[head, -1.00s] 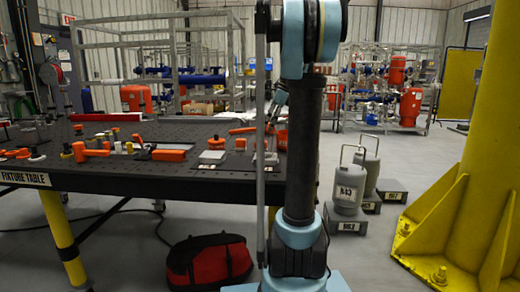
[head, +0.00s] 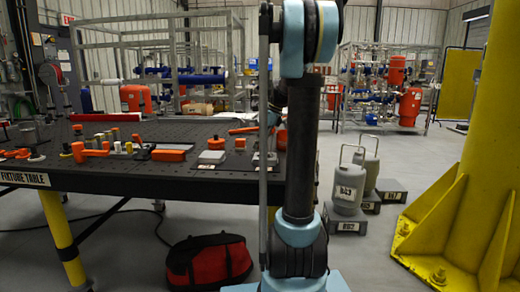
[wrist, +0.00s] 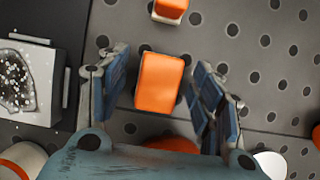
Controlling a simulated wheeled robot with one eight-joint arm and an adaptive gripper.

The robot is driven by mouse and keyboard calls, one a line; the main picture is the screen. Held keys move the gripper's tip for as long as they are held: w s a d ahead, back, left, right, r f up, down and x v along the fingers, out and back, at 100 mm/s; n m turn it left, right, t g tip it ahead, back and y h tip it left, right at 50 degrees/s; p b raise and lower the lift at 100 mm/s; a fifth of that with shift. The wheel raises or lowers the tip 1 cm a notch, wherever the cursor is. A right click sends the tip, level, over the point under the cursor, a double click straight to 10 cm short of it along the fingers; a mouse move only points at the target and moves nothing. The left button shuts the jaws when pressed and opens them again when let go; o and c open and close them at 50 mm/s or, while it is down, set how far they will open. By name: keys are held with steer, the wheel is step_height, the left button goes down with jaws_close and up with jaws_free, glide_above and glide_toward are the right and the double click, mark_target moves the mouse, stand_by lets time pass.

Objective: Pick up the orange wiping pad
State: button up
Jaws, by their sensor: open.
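The orange wiping pad (wrist: 160,82) appears in the wrist view as a rounded rectangular orange block on the dark perforated tabletop. My gripper (wrist: 156,68) is open, with one blue-grey finger on each side of the pad. Gaps show between the pad and both fingers, and nothing is held. I cannot tell the exact height of the fingertips above the table. In the head view my own arm hides the gripper, and I cannot make out the pad for sure.
The fixture table (head: 110,183) carries orange clamps and tools. In the wrist view, another orange-topped block (wrist: 170,10) lies beyond the pad. A white-framed plate (wrist: 30,80) lies to the left. A yellow column (head: 480,150) stands right of my arm.

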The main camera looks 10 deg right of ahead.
steer(key=c, duration=1.2)
steer(key=shift+o, duration=0.2)
steer(key=shift+r, duration=0.1)
step_height(320, 180, up, 10)
steer(key=shift+f, duration=0.1)
steer(key=o, duration=0.5)
steer(key=c, duration=0.4)
steer(key=shift+d, duration=0.1)
